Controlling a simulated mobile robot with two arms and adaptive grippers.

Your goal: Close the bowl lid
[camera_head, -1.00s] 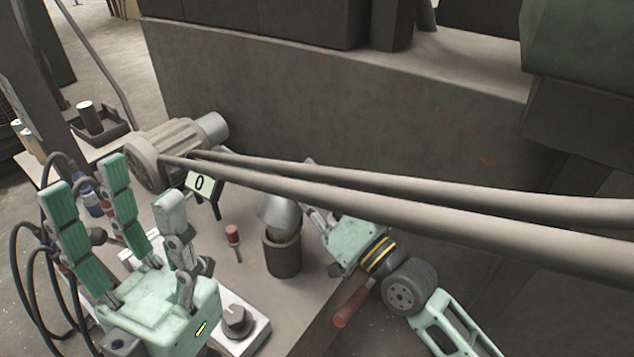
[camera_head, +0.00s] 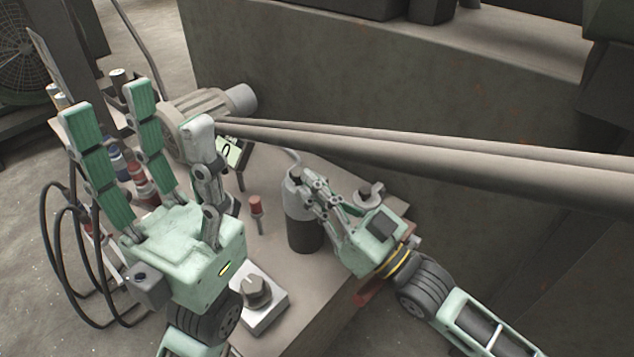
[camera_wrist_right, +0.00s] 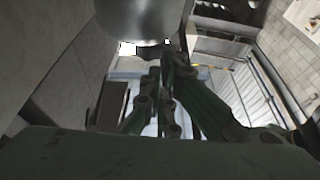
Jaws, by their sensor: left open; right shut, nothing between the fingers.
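The bowl (camera_head: 304,234) is a dark upright cylinder near the right edge of the table. Its grey metal lid (camera_head: 296,202) sits over its top, and the bowl's inside is not visible. My right gripper (camera_head: 312,193) is shut and empty, its fingers at the lid's right side; whether they touch it is unclear. In the right wrist view, a smooth grey metal cylinder, apparently the lid (camera_wrist_right: 145,18), is at the top edge, just above the fingers of the right gripper (camera_wrist_right: 165,92). My left gripper (camera_head: 138,112) is open and empty, fingers pointing up, left of the bowl.
A red-capped post (camera_head: 256,206) stands left of the bowl. A white box with a knob (camera_head: 258,291) is in front. A grey motor (camera_head: 190,115) and a small "0" sign (camera_head: 234,152) are behind. Long pipes (camera_head: 450,165) cross behind the right arm. Black cables hang at left.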

